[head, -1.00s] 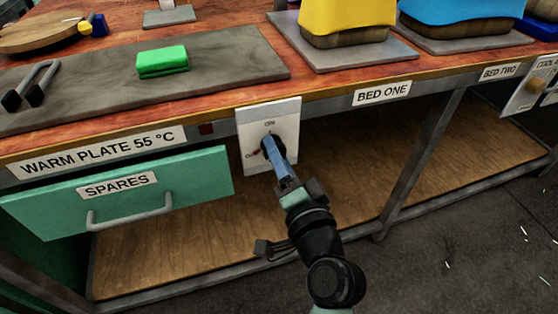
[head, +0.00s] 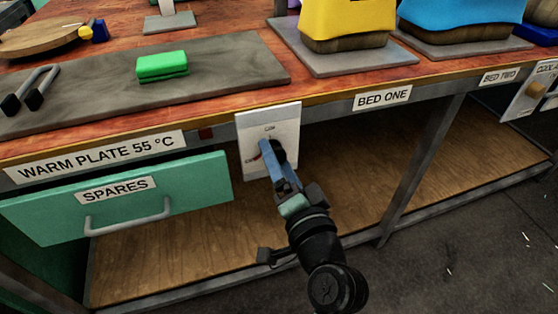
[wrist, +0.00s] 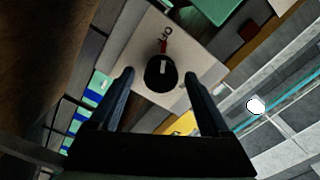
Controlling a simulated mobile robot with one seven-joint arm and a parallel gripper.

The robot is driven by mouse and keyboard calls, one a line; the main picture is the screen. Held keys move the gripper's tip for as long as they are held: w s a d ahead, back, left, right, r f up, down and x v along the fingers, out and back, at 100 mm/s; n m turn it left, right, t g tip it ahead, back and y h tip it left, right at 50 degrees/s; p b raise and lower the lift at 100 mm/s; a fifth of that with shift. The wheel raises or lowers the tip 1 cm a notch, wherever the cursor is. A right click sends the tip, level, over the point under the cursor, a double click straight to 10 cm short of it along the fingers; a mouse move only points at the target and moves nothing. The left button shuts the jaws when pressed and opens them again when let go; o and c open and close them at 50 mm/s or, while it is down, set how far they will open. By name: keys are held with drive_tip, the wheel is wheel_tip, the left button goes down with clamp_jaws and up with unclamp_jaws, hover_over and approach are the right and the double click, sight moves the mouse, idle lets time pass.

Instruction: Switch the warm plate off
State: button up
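The warm plate (head: 215,70) is a grey slab on the bench. Its white switch panel (head: 285,115) is on the bench front, with a black knob (head: 279,151) and a small red marking at left. In the wrist view the black knob (wrist: 160,74) carries a white line on the side towards the red marking (wrist: 163,44). My gripper (head: 270,158) is in front of the panel. In the wrist view my gripper (wrist: 160,80) is open, a finger on each side of the knob with gaps. Whether the fingertips reach beside it I cannot tell.
A green block (head: 162,66) and a dark-tipped tool (head: 32,92) lie on the plate. A dark red square (head: 206,134) is left of the panel. The green SPARES drawer (head: 120,200) is below left. The lower shelf (head: 350,190) is bare.

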drive_tip(key=p+v, duration=0.1)
drive_tip(key=v, duration=1.2)
drive_tip(key=shift+r, duration=0.1)
